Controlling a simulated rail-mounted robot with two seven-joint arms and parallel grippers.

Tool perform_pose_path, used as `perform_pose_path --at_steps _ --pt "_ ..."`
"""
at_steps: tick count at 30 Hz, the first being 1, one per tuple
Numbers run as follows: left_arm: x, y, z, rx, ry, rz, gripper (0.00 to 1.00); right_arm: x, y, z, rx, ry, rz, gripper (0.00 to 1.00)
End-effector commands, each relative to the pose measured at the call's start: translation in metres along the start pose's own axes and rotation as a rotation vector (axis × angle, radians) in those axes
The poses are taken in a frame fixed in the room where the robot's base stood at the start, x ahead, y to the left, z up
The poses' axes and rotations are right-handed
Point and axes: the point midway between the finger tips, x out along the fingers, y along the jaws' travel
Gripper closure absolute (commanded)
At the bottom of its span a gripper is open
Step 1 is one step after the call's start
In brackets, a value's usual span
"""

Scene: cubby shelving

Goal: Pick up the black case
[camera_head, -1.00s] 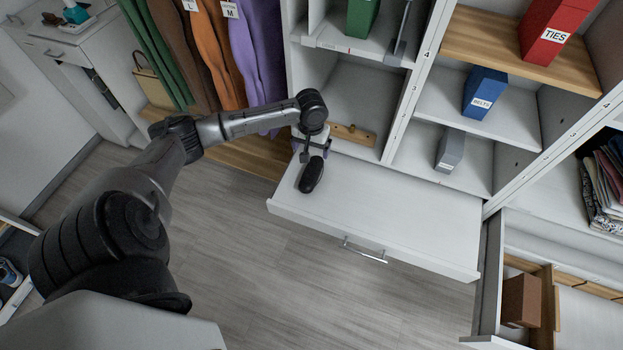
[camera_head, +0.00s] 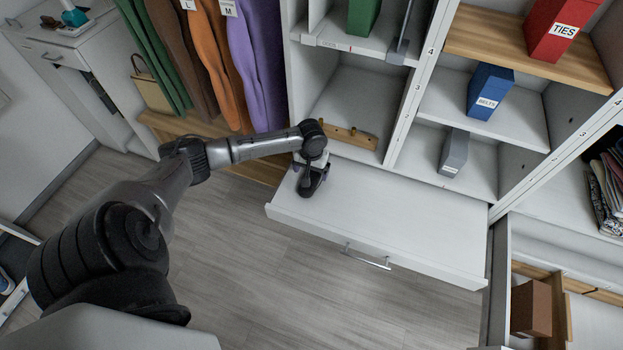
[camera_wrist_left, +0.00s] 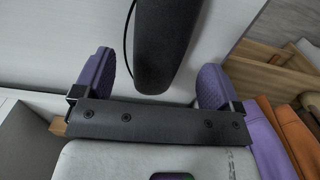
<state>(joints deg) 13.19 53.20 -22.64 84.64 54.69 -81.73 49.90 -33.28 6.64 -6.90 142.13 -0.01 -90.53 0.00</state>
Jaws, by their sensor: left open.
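The black case (camera_wrist_left: 163,45) is a long, rounded, dark pouch with a thin black cord along its left side. In the head view, the case (camera_head: 305,191) lies on the white drawer front-left, mostly hidden under my left gripper (camera_head: 311,172). In the left wrist view, my left gripper (camera_wrist_left: 155,75) is open. Its purple fingers stand on both sides of the case's near end, with a gap on each side. My right gripper is not in view.
The pulled-out white drawer (camera_head: 390,225) is otherwise bare. Behind it, a wooden peg strip (camera_head: 348,134) sits in a cubby. A grey box (camera_head: 453,153) and blue box (camera_head: 488,90) stand on shelves to the right. Hanging clothes (camera_head: 255,60) are at the left.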

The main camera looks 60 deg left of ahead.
Motion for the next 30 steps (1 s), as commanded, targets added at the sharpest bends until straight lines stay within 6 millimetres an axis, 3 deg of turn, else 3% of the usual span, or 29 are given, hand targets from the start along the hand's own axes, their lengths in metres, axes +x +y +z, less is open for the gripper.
perform_pose_path --at_steps 1,6,14,30 --pt "0.011 0.001 0.001 0.000 -0.001 0.000 0.10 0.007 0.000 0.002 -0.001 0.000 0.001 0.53" --pt "0.030 0.001 0.001 -0.001 0.001 -0.001 0.10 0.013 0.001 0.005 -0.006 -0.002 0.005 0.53" --pt "0.031 0.001 0.001 0.001 0.001 -0.001 0.10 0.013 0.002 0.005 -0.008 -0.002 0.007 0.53" --pt "0.031 0.001 0.001 0.001 0.001 -0.001 0.62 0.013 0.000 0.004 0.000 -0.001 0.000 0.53"
